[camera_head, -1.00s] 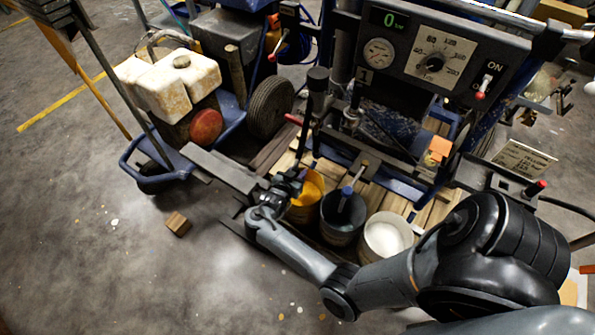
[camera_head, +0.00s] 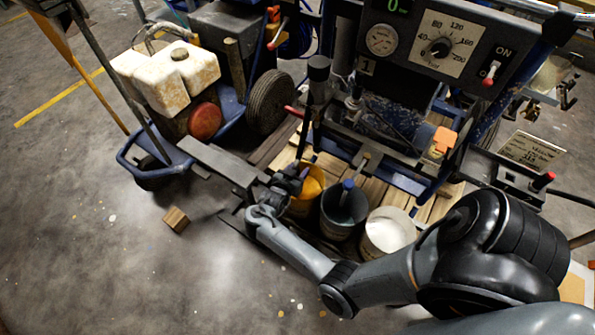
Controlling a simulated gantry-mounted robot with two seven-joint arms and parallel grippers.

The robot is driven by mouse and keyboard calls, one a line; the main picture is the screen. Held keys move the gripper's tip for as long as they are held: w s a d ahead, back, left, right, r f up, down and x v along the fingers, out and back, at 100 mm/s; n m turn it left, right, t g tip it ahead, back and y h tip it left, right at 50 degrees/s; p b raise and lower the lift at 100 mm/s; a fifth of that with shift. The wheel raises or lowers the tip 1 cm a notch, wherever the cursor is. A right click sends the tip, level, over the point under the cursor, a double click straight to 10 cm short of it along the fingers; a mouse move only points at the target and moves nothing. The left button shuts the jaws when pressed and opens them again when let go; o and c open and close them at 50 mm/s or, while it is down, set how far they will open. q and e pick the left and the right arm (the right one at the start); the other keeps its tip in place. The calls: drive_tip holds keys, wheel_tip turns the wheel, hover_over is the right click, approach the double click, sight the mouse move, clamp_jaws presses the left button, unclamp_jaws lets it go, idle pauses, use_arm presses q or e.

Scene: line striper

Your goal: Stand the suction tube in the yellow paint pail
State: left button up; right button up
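The yellow paint pail (camera_head: 311,188) stands on wooden slats at the left end of a row of pails, with yellow paint showing inside. My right gripper (camera_head: 284,183) is at its left rim, seen from behind and above. Its fingers are dark and mostly hidden, so I cannot tell whether they are open or hold anything. A dark upright tube (camera_head: 305,130), possibly the suction tube, rises just behind the yellow pail beside a post with a thick black top. I cannot see where its lower end is. My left gripper is not in view.
A dark pail (camera_head: 342,222) holding a blue-tipped item (camera_head: 347,187) and a pail of white paint (camera_head: 388,232) stand right of the yellow one. The machine's control panel (camera_head: 430,45) overhangs behind. A wooden block (camera_head: 175,219) lies on open floor at left.

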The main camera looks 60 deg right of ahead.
drive_tip(key=shift+o, duration=1)
drive_tip(key=shift+f, duration=0.1)
drive_tip(key=shift+r, duration=0.3)
wheel_tip(320, 180, up, 24)
drive_tip(key=p, duration=1.9)
drive_tip(key=w+a+r+n+t+y+p, duration=0.1)
drive_tip(key=w+r+n+t, duration=0.3)
drive_tip(key=r, duration=0.3)
drive_tip(key=shift+w+a+n+t+y, duration=0.3)
drive_tip(key=shift+w+t, duration=0.1)
drive_tip(key=shift+w, duration=0.25)
